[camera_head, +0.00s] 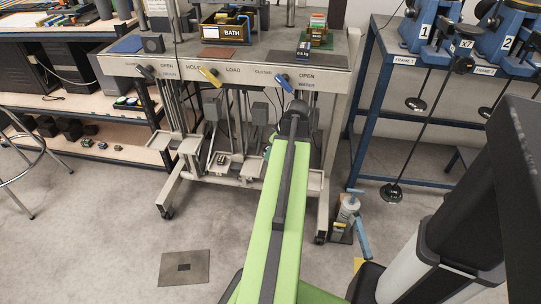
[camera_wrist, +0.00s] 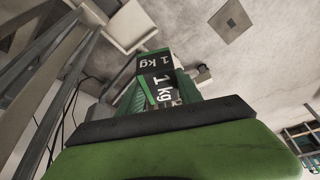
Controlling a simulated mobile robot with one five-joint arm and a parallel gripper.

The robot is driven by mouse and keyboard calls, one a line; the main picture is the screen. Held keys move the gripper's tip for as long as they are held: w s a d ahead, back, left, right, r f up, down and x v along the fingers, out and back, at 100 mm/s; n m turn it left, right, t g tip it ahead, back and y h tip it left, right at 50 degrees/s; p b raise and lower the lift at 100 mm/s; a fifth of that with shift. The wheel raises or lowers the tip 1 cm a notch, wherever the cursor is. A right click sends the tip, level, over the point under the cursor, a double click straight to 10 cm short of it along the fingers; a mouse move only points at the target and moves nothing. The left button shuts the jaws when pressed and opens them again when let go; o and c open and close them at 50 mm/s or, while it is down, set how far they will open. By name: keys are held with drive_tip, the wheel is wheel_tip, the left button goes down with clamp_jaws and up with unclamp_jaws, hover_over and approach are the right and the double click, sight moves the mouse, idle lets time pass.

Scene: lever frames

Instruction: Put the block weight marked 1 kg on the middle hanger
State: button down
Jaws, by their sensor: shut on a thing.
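A dark block weight with white "1 kg" marks on two faces (camera_wrist: 160,88) is held in my gripper (camera_wrist: 160,78) in the wrist view. The jaws are shut on it, with green finger parts on either side. In the head view my green arm reaches to the lever bench (camera_head: 225,62), and its dark end covers the gripper and the block. Pale hanger plates and rods (camera_head: 222,168) hang below the bench front. I cannot tell which one is the middle hanger, and my arm hides part of this area.
Blue frames (camera_head: 375,110) with hanging weights stand right. The floor ahead left is clear around a flat plate (camera_head: 184,281).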

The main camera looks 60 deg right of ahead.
drive_tip(key=w+f+b, duration=0.2)
drive_tip(key=w+f, duration=0.1)
drive_tip(key=w+f+b, duration=0.6)
drive_tip(key=shift+w+d+f, duration=0.25)
drive_tip(key=shift+w, duration=0.05)
drive_tip(key=shift+f+b, duration=0.35)
drive_tip(key=shift+b, duration=0.2)
drive_tip(key=shift+f, duration=0.1)
drive_tip(key=c, duration=0.8)
unclamp_jaws()
